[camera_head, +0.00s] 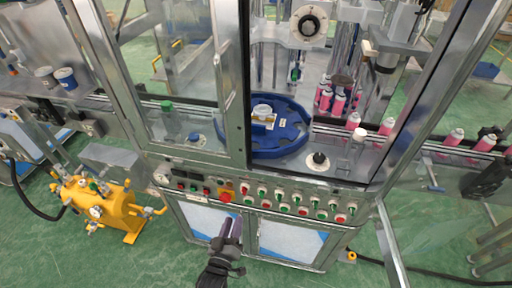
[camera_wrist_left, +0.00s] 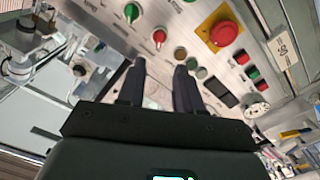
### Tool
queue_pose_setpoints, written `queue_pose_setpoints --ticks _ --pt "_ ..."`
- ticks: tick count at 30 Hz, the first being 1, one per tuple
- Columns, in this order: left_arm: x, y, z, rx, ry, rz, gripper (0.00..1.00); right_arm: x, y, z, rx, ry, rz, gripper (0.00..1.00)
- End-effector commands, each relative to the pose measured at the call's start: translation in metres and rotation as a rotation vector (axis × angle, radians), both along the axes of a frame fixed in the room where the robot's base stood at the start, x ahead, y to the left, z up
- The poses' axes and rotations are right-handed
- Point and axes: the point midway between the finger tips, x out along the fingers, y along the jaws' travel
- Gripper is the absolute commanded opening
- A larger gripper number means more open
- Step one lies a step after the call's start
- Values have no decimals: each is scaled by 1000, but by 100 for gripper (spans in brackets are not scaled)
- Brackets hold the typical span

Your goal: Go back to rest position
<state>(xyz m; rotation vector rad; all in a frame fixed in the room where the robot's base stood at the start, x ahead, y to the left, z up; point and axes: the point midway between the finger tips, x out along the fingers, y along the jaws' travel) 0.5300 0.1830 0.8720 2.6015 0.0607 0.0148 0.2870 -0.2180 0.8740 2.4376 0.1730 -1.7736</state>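My left gripper (camera_head: 231,232) is in front of the machine's lower cabinet doors, below the button panel, in the head view. In the left wrist view its two dark fingers (camera_wrist_left: 160,75) stand apart with nothing between them, so it is open and empty. The button panel (camera_wrist_left: 205,60) lies beyond the fingertips, and no contact shows.
The crimping machine's button panel (camera_head: 265,196) has a red emergency button (camera_head: 225,197). A blue round turntable (camera_head: 281,146) sits behind the frame. Several pink cans (camera_head: 387,127) stand along the conveyor. A yellow pump unit (camera_head: 95,204) stands on the green floor at left. An open door frame (camera_head: 390,247) stands at right.

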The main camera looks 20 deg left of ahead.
Motion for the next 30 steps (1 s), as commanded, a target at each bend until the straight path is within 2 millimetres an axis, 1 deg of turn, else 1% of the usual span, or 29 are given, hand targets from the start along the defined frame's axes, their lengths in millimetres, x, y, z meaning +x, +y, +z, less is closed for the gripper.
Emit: queue_pose_setpoints --ticks 2,5,6,7,9,11,17,24,27,30 --pt "-5 0 -6 1 12 0 35 0 0 0 2 0 -2 43" --pt "-17 4 -21 9 42 0 35 0 1 0 3 0 -2 43" --pt "-27 8 -28 15 57 1 35 0 1 0 3 0 -2 43" --pt "-33 12 -27 20 59 2 35 0 1 0 2 0 -1 43" --pt "-49 21 -18 27 70 -4 35 0 0 0 2 -1 -2 43" --pt "-61 25 -14 40 134 -22 35 0 0 0 2 0 -2 43" --pt "-101 28 -8 150 423 -114 35 0 0 0 0 1 0 43" --pt "-164 28 5 352 797 -277 35 0 -2 0 -8 1 5 43" --pt "-186 30 11 425 919 -339 35 0 -2 -1 -8 1 6 43" --pt "-210 31 14 487 1037 -400 35 0 -2 0 -8 1 6 43"
